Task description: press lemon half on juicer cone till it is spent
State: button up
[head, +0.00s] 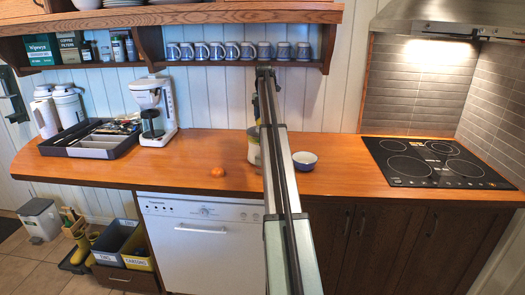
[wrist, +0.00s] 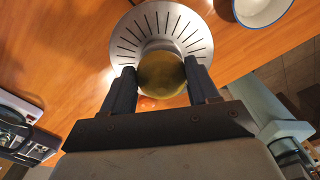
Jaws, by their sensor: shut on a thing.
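In the wrist view, my gripper (wrist: 161,84) is shut on the lemon half (wrist: 163,73), a dull yellow-brown dome between the two dark fingers. The lemon half sits over the middle of the juicer's slotted metal strainer (wrist: 159,18). The cone is hidden under it, and I cannot tell how far the lemon is pressed down. In the head view, the juicer (head: 253,153) stands on the counter, mostly behind my arm.
A white bowl with a blue rim (head: 305,160) stands right of the juicer. A small orange round thing (head: 217,172) lies left of it. A coffee maker (head: 153,110) and dark utensil tray (head: 78,152) stand farther left, a cooktop (head: 436,163) at right.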

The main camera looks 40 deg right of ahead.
jog(key=shift+r, duration=3.25)
